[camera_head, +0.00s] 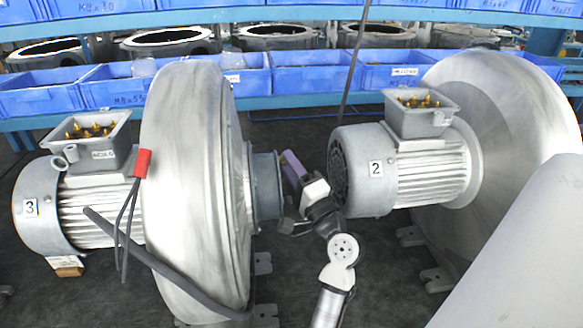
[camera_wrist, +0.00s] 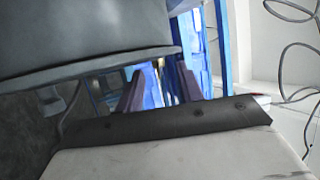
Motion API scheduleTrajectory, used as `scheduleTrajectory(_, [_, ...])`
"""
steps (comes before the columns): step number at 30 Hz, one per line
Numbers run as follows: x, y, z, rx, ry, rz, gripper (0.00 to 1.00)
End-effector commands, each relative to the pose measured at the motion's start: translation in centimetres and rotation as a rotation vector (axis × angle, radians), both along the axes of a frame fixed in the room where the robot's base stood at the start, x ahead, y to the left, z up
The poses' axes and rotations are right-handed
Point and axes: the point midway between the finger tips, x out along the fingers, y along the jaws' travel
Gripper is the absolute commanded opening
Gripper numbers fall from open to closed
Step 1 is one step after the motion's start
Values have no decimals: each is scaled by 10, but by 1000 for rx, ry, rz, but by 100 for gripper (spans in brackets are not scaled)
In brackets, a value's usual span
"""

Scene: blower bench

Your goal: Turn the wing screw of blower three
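Blower three (camera_head: 193,190) stands at left in the head view, its motor (camera_head: 40,205) marked 3. A round flange (camera_head: 265,185) sticks out of its right side. My gripper (camera_head: 291,163) is just right of this flange, in the gap before blower two's motor. In the wrist view, my gripper (camera_wrist: 160,88) shows two purple fingers apart, with nothing clearly held between them. A large grey rounded body with a rim (camera_wrist: 90,40) fills the upper left there, close beside the fingers; I cannot tell which part it is. I cannot make out the wing screw in either view.
Blower two (camera_head: 405,165) stands close to the right of my gripper. A red-tagged cable (camera_head: 143,163) and a dark grey bar (camera_head: 150,262) lie across blower three's front. Shelves with blue bins (camera_head: 315,78) run behind. Dark floor shows between the blowers.

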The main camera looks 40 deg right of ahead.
Motion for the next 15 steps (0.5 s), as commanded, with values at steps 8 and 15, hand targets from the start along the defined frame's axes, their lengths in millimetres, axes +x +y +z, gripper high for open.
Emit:
scheduleTrajectory(8, [-9, 1, -6, 0, -1, -2, 37])
scheduleTrajectory(15, [-55, 6, -27, -1, -1, -4, 37])
